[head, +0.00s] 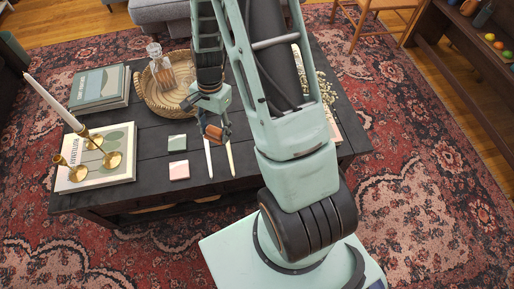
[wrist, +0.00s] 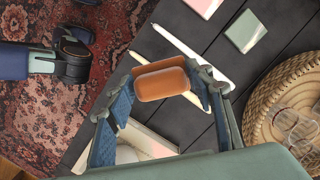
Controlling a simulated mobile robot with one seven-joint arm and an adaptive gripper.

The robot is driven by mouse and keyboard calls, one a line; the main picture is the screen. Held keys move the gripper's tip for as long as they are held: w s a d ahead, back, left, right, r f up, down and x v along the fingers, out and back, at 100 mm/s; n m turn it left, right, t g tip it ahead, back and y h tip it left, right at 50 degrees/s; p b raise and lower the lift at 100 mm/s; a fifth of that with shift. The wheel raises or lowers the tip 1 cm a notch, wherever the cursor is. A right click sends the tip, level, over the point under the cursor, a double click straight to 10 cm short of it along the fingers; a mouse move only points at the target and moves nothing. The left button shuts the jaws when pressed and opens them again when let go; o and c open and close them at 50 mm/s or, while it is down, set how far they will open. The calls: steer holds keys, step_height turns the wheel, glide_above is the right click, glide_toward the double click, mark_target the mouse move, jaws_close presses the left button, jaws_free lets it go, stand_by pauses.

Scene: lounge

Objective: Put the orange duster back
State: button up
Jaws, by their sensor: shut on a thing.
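The orange duster (head: 214,132) is a small rounded orange-brown block. It also shows in the wrist view (wrist: 161,84), between the two fingers. My gripper (wrist: 165,88) is shut on it. In the head view my gripper (head: 213,128) holds it over the dark coffee table (head: 145,185), near the upper ends of two thin sticks. One stick is white (head: 208,158) and the other cream (head: 230,160). I cannot tell the exact height of the duster above the table.
A woven tray (head: 148,99) with a glass decanter (head: 161,70) stands behind left. Green (head: 177,142) and pink (head: 179,171) coasters lie nearby. Books (head: 100,86) and a brass candle holder (head: 112,160) are at left. A shelf (head: 466,45) stands far right. My arm hides the table's right part.

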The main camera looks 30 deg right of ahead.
steer(key=s+d+f+m+b, duration=0.1)
steer(key=s+f+m+b, duration=0.1)
steer(key=s+m, duration=0.3)
steer(key=s+d+f+m+t+b, duration=0.1)
steer(key=s+d+f+m+b, duration=0.1)
steer(key=s+m, duration=0.3)
steer(key=shift+s+f+b, duration=0.5)
steer(key=shift+s+b, duration=0.05)
steer(key=shift+b, duration=0.05)
steer(key=shift+d+t+b, duration=0.2)
steer(key=shift+t+b, duration=0.1)
steer(key=shift+b, duration=0.65)
steer(key=w+d+f+b, duration=0.1)
steer(key=w+d+f, duration=0.1)
steer(key=w+d+f+b, duration=0.1)
steer(key=w+d+f, duration=0.1)
steer(key=d+f, duration=0.1)
steer(key=w+d+f, duration=0.2)
steer(key=w+d, duration=0.1)
steer(key=shift+d+f+b, duration=0.15)
steer(key=shift+f+b, duration=0.15)
steer(key=shift+b, duration=0.1)
steer(key=shift+w+d+f, duration=0.1)
steer(key=shift+d+f, duration=0.05)
steer(key=shift+f, duration=0.1)
steer(key=shift+w+d+f+b, duration=0.15)
steer(key=shift+f+b, duration=0.65)
steer(key=shift+f, duration=0.9)
steer(key=shift+f, duration=0.1)
